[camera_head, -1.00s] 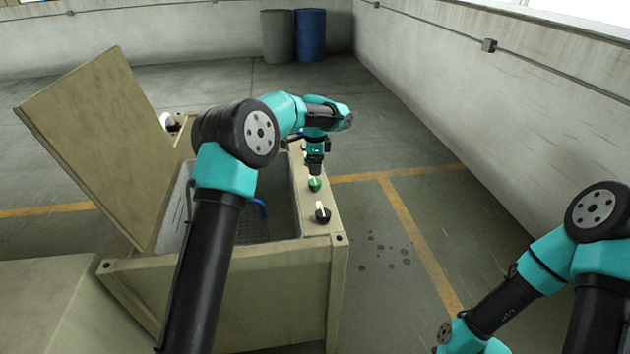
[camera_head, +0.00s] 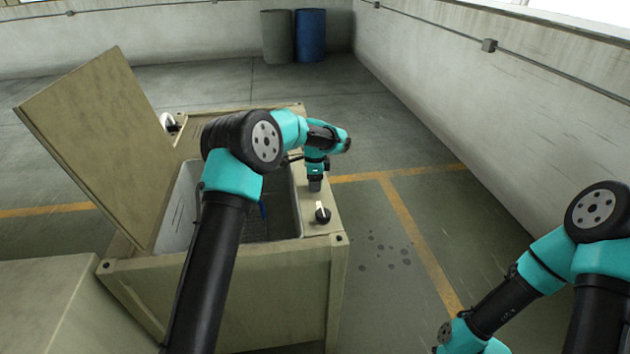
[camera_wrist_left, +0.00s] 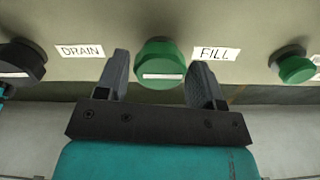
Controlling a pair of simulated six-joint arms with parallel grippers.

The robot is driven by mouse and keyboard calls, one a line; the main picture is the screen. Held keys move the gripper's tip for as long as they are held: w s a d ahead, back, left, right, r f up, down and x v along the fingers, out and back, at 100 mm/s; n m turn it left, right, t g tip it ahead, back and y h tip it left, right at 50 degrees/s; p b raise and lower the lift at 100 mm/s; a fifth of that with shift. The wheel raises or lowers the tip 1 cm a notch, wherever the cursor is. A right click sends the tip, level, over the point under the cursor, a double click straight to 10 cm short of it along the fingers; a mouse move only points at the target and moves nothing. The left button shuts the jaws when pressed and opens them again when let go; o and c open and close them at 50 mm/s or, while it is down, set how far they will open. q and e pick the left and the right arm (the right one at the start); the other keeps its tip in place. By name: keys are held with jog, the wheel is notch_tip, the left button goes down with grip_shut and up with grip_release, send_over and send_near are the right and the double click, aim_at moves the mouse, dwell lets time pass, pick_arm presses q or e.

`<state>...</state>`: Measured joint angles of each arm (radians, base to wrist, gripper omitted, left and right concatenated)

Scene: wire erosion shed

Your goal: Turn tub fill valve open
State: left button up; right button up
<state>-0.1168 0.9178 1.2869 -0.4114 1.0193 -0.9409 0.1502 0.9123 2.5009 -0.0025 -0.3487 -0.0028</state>
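A green knob (camera_wrist_left: 160,62) with a white bar lying crosswise sits on the beige panel in the left wrist view. A DRAIN label (camera_wrist_left: 82,51) is on its left and a FILL label (camera_wrist_left: 216,54) on its right. My left gripper (camera_wrist_left: 160,72) is open, one finger on each side of this knob; I cannot tell whether they touch it. In the head view my left gripper (camera_head: 315,187) points down at the tub's right rim and hides this knob.
A black knob (camera_head: 322,214) with a white bar is nearer on the rim; it also shows in the wrist view (camera_wrist_left: 20,62). Another green knob (camera_wrist_left: 292,66) is at the wrist view's right. The tub (camera_head: 230,275) has a raised lid (camera_head: 95,140). Floor to its right is clear.

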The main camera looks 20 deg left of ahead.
pick_arm(q)
jog(key=c, duration=0.6)
jog(key=shift+n, duration=0.5)
jog(key=n, duration=0.3)
jog(key=shift+n, duration=0.3)
jog(key=n, duration=1.3)
jog(key=shift+n, duration=0.3)
